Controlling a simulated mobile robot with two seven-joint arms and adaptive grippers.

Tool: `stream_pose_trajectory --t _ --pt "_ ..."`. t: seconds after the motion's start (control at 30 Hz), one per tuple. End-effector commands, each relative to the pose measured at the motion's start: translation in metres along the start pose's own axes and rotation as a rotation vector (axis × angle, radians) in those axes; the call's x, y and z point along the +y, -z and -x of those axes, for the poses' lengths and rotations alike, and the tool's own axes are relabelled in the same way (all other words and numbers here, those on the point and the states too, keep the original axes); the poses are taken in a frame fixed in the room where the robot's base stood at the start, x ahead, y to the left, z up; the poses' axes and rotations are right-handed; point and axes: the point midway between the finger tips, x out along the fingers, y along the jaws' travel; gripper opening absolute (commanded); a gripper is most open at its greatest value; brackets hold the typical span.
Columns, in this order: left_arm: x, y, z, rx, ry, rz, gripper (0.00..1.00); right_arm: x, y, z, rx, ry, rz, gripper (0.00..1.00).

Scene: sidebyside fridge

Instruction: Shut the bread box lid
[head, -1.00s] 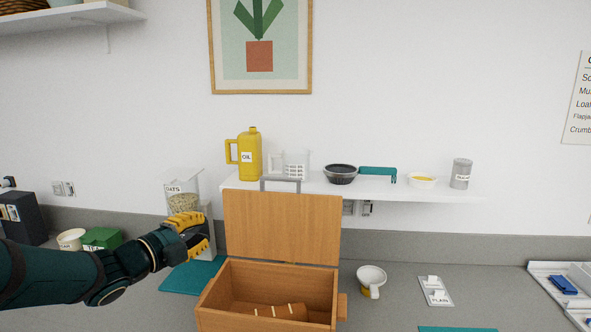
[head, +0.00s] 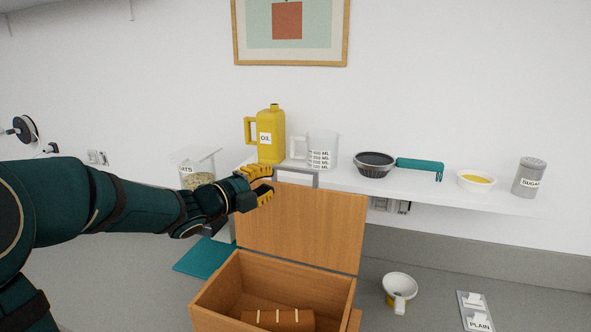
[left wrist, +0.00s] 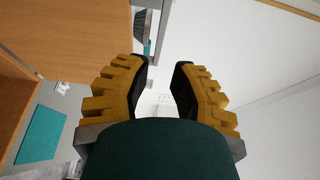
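The wooden bread box (head: 272,285) stands on the counter with its lid (head: 302,226) raised upright at the back. A brown loaf with pale stripes (head: 278,320) lies inside. A grey handle (head: 298,176) shows at the lid's top edge. My left gripper (head: 268,190) is at the lid's upper left corner, near the handle; I cannot tell if it touches. In the left wrist view my left gripper (left wrist: 160,72) has its fingers apart with nothing between them, and the lid (left wrist: 85,35) is at the upper left. My right gripper is not in view.
An oats container (head: 197,172) is behind my left arm. A white cup (head: 399,290) stands right of the box.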

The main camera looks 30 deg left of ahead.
Motion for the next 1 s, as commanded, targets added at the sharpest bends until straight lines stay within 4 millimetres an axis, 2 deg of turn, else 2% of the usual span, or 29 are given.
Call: stream_pose_trajectory --t 0.03,0.2,0.43,0.6,0.93,0.97,1.0 --pt "0.001 0.001 -0.012 0.004 -0.001 0.002 0.23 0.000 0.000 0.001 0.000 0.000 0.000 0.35" --pt "0.000 0.001 -0.045 0.003 -0.001 0.001 0.23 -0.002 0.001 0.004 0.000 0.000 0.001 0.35" --pt "-0.001 0.000 -0.080 0.001 -0.001 0.001 0.23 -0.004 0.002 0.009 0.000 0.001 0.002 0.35" --pt "-0.001 0.000 -0.092 0.000 0.000 0.000 0.23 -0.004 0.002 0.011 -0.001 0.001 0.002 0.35" --pt "0.000 0.000 -0.095 0.000 0.000 0.000 0.23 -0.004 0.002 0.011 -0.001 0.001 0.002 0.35" --pt "0.000 0.000 -0.095 0.000 0.000 0.000 0.19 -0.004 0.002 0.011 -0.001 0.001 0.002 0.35" --pt "0.000 0.000 -0.095 0.000 0.000 0.000 0.05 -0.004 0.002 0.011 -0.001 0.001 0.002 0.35"
